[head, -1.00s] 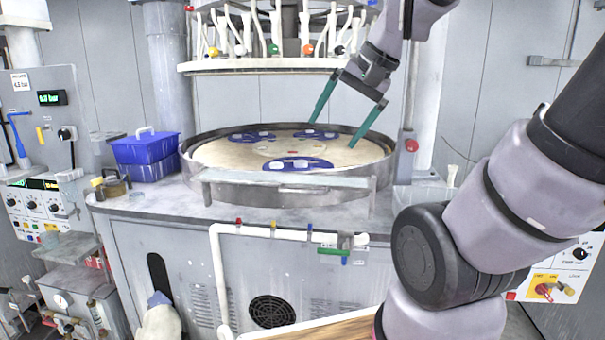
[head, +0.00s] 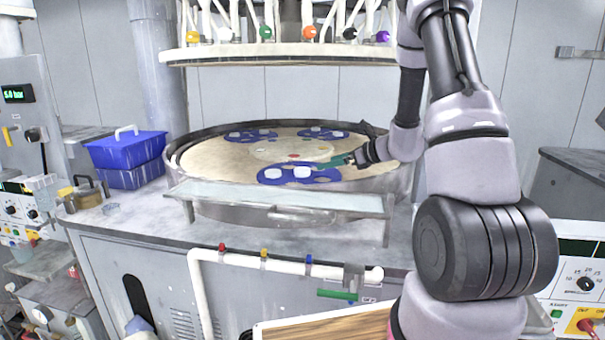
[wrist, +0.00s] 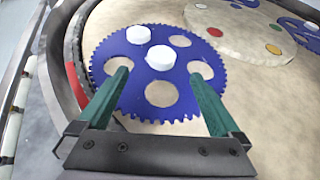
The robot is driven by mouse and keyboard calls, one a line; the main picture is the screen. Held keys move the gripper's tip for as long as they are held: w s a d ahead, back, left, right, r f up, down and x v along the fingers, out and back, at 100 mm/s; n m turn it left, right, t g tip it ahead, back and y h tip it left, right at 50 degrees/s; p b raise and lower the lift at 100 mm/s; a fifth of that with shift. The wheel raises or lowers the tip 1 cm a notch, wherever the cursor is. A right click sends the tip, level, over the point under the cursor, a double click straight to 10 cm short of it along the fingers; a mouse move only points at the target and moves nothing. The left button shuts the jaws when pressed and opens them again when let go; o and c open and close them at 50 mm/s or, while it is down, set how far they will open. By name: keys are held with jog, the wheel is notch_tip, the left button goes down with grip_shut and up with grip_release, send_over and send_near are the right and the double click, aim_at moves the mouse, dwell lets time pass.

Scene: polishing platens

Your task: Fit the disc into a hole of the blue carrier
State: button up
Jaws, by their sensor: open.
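The toothed blue carrier (head: 328,177) lies flat on the front of the round platen. It fills the middle of the wrist view (wrist: 120,95), with open round holes showing the beige surface. A white disc (wrist: 160,57) rests on top near the carrier's centre, between the holes; it also shows in the head view (head: 302,171). Another white disc (wrist: 138,34) sits at a hole position at the far left of the carrier. My gripper (wrist: 159,74) is open and empty, its green fingers reaching over the carrier, either side of the central disc's near side. In the head view my gripper (head: 326,163) is low over the carrier's right side.
Two more blue carriers (head: 250,135) (head: 323,133) with white pieces lie at the back of the platen. A raised rim (wrist: 75,85) encloses the platen. A pale round plate (wrist: 245,35) with coloured dots lies in its middle. A white ring with hoses (head: 285,53) hangs above.

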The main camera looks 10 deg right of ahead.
aim_at(303, 169)
jog(key=x, duration=0.5)
jog(key=shift+w+d+f, duration=0.1)
jog(key=shift+w+f, duration=0.15)
jog(key=shift+f, duration=0.05)
jog(key=shift+x, duration=2.75)
jog(key=shift+r, duration=0.15)
jog(key=c, duration=1.5)
notch_tip(303, 169, up, 8)
jog(key=shift+r, duration=0.1)
jog(key=s+a+r+n+g+y, duration=0.1)
jog(key=s+a+n+g+y, duration=0.25)
jog(key=s, duration=0.25)
jog(key=shift+n+g+h, duration=0.25)
jog(key=shift+n+g, duration=0.1)
jog(key=shift+g, duration=0.1)
jog(key=f, duration=0.3)
jog(key=s+f, duration=0.1)
jog(key=f, duration=0.1)
jog(key=shift+a+f, duration=0.1)
jog(key=shift+a, duration=0.2)
jog(key=shift+f, duration=2.2)
